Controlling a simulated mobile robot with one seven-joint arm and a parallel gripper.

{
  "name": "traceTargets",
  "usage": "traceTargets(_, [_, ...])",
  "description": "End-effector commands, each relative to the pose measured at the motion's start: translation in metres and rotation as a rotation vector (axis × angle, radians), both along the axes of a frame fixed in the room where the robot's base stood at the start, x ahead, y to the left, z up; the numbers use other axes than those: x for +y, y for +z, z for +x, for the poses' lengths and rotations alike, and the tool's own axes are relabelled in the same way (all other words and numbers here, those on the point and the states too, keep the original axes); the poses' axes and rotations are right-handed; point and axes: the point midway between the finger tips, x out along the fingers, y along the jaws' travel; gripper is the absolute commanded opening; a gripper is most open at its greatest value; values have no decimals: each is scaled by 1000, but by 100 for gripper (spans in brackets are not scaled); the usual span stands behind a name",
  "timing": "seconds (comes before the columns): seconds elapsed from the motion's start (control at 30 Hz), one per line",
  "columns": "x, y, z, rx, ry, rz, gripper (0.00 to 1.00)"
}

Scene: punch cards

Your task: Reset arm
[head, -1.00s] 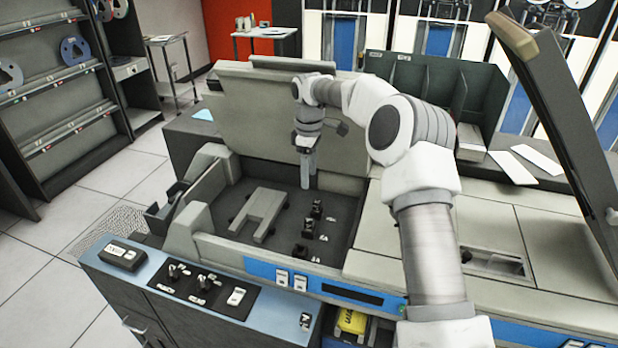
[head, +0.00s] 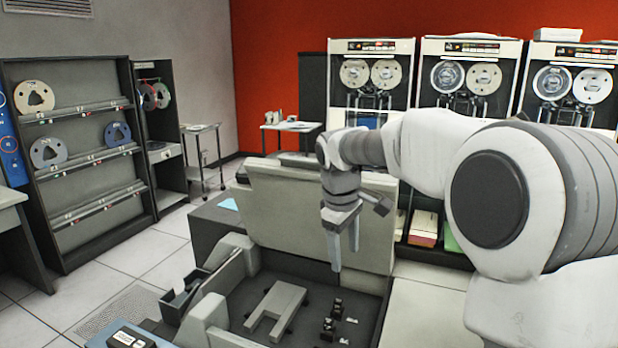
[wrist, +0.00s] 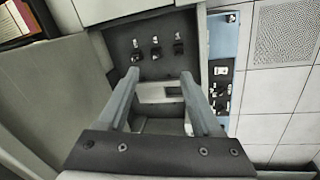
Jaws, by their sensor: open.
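My gripper (head: 344,250) hangs from my bent arm, fingers pointing down, above the dark recessed bed of the open grey machine (head: 265,262). In the wrist view my two fingers (wrist: 155,85) are spread apart with nothing between them. Below them lies the machine's dark panel (wrist: 180,55) with several small black knobs. The gripper touches nothing that I can see. My upper arm fills the right side of the head view and hides part of the room.
A raised grey lid (head: 310,210) stands behind the gripper. A grey U-shaped plate (head: 275,305) lies in the bed. A shelf rack with tape reels (head: 75,165) is at left. Tape cabinets (head: 372,85) line the back. Tiled floor (head: 110,262) is open at left.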

Motion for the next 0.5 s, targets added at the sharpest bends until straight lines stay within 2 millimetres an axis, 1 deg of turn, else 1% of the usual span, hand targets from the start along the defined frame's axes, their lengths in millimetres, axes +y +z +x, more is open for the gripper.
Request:
traceTargets(0.03, [-3, 10, -12, -19, -28, -1, 66])
traceTargets(0.2, [-15, 31, -53, -73, -134, 11, 66])
traceTargets(0.3, [-22, 40, -78, -106, -202, 24, 66])
traceTargets(0.5, [-37, 51, -128, -171, -340, 68, 66])
